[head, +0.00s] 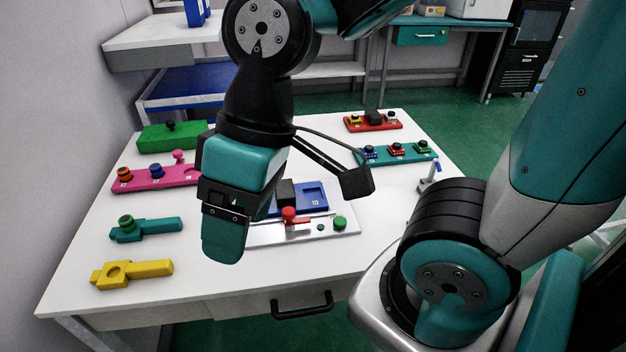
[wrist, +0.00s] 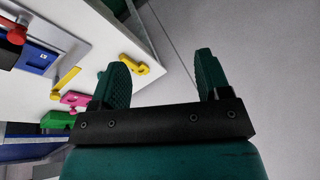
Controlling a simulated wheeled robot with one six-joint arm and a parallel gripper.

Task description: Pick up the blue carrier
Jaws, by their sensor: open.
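The blue carrier (head: 314,196) lies flat on the metal plate (head: 262,236) in the middle of the white table, with a black block on its left part. My gripper hides its left side in the head view. It also shows in the wrist view (wrist: 37,58) at the far left, partly cut off by the frame edge. My gripper (head: 222,245) hangs above the table, to the left of the blue carrier in the head view. In the wrist view my gripper (wrist: 162,78) has its two fingers apart, with nothing between them.
A red-handled fixture (head: 290,214) and green button (head: 340,222) sit before the carrier. Left are green (head: 160,138), pink (head: 160,180), teal (head: 165,225) and yellow (head: 150,269) pieces. Right are red (head: 385,126) and teal (head: 405,160) carriers.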

